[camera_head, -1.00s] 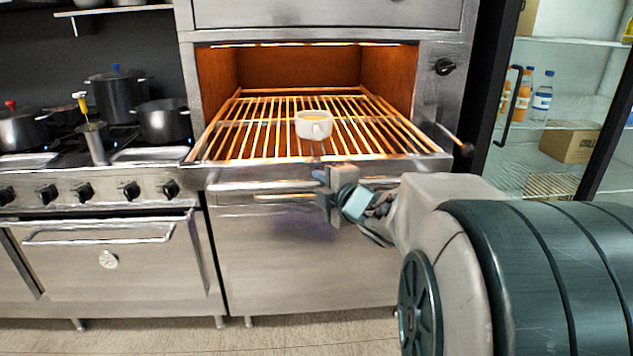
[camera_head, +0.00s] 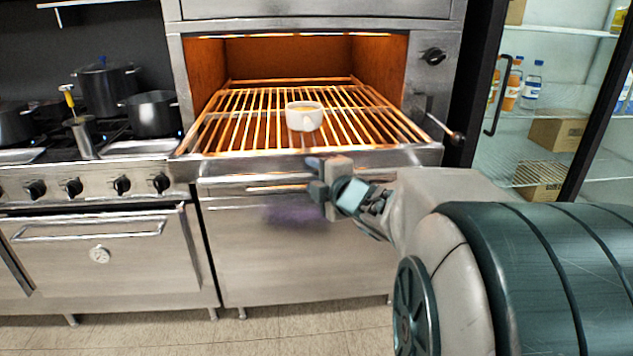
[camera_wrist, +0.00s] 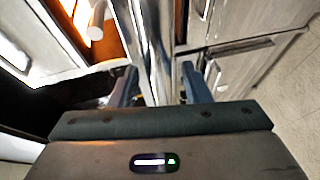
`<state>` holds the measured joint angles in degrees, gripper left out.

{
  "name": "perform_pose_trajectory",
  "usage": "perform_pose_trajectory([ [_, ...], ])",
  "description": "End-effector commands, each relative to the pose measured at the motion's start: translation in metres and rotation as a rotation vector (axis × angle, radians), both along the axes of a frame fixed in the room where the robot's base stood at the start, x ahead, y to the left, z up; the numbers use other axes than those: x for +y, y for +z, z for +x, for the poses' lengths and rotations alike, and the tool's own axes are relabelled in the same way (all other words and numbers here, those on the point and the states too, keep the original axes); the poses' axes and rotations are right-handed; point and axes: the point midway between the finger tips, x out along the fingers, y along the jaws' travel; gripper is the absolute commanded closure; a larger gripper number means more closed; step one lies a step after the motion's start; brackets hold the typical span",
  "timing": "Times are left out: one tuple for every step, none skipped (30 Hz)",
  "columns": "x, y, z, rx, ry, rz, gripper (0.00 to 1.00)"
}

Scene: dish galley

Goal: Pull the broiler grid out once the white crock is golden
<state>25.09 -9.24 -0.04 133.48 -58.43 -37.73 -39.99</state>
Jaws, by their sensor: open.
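The broiler grid (camera_head: 235,130) extends out of the glowing broiler, its bars lit orange. The white crock (camera_head: 304,121) stands upright on it, right of centre; its contents look brownish-orange, but the surface is small and seen at a slant. My gripper (camera_head: 318,180) is at the metal front below the grid, right of its middle. In the wrist view its two fingers (camera_wrist: 158,86) are apart, with a shiny metal bar running between them. I cannot tell whether either finger touches the bar.
A stove with several dark pots (camera_head: 153,114) stands at left above an oven door (camera_head: 95,245). A lever with a dark knob (camera_head: 457,137) sticks out at the broiler's right. A glass-door fridge (camera_head: 545,125) with bottles and boxes is at right. The floor in front is clear.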

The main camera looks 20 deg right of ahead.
Motion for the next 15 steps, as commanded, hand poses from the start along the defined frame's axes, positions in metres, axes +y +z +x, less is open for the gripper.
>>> perform_pose_trajectory([
  [-0.001, 0.004, -0.008, -0.002, -0.001, -0.001, 0.57],
  [-0.001, 0.005, -0.013, -0.002, -0.001, 0.000, 0.57],
  [-0.003, 0.007, -0.021, -0.003, -0.002, 0.000, 0.57],
  [-0.003, 0.008, -0.027, -0.002, -0.002, -0.001, 0.57],
  [-0.004, 0.009, -0.033, -0.003, -0.003, 0.000, 0.57],
  [-0.005, 0.011, -0.041, -0.003, -0.002, 0.000, 0.57],
  [-0.005, 0.012, -0.048, -0.004, -0.001, 0.000, 0.57],
  [-0.006, 0.014, -0.054, -0.004, -0.002, -0.001, 0.57],
  [-0.007, 0.015, -0.062, -0.003, -0.002, 0.000, 0.57],
  [-0.008, 0.016, -0.068, -0.004, -0.002, 0.000, 0.57],
  [-0.008, 0.017, -0.074, -0.003, -0.001, 0.000, 0.57],
  [-0.009, 0.019, -0.081, -0.004, -0.001, 0.001, 0.57],
  [-0.010, 0.020, -0.087, -0.004, -0.001, -0.001, 0.57],
  [-0.010, 0.020, -0.092, -0.003, 0.000, -0.001, 0.57],
  [-0.011, 0.021, -0.098, -0.003, -0.001, 0.001, 0.57],
])
